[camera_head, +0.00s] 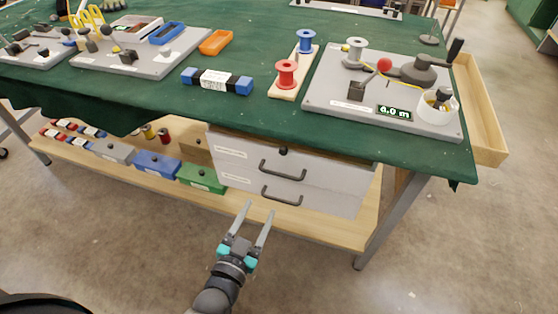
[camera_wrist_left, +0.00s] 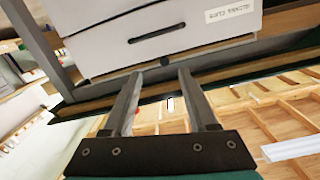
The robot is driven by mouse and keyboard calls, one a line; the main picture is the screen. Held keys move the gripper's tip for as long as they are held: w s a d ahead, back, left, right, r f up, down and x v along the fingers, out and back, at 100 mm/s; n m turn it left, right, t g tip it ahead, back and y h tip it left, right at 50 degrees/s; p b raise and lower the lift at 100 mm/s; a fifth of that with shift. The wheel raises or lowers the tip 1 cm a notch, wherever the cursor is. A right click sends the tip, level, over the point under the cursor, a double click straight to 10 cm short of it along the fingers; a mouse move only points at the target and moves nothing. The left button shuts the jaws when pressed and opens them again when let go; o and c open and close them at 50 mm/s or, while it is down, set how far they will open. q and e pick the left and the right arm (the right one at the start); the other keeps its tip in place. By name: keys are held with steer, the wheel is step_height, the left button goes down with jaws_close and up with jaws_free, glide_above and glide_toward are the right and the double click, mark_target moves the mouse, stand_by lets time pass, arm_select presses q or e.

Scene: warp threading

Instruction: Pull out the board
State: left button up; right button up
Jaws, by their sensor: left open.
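A dark round knob (camera_head: 283,151) sits above the two grey drawers, just under the cloth-covered table edge. It appears to be on the front of a thin wooden board (camera_head: 330,157) under the tabletop, mostly hidden. My left gripper (camera_head: 260,208) is open and empty in front of the drawer unit, fingers pointing toward it. In the left wrist view the picture is turned over; the knob (camera_wrist_left: 165,61) shows beyond and roughly between the fingertips (camera_wrist_left: 160,74), apart from them. My right gripper is not in view.
Two drawers with dark handles (camera_head: 283,170) hang below the knob. A lower wooden shelf (camera_head: 308,228) carries coloured boxes. A wooden tray (camera_head: 484,110) is at the right end.

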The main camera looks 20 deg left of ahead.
arm_select(q)
step_height(320, 180, up, 2)
steer(key=r, duration=0.1)
steer(key=b, duration=0.5)
glide_toward(283, 153)
steer(key=shift+t, duration=0.4)
steer(key=w, duration=0.4)
steer(key=w+f, duration=0.1)
steer(key=w, duration=0.1)
steer(key=shift+w+d, duration=0.15)
steer(key=shift+w, duration=0.2)
steer(key=shift+w+r, duration=0.1)
steer(key=shift+w, duration=0.75)
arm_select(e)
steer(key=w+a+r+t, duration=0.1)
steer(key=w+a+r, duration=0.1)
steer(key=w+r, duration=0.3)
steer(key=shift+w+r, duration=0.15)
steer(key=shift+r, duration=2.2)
arm_select(q)
jaws_close()
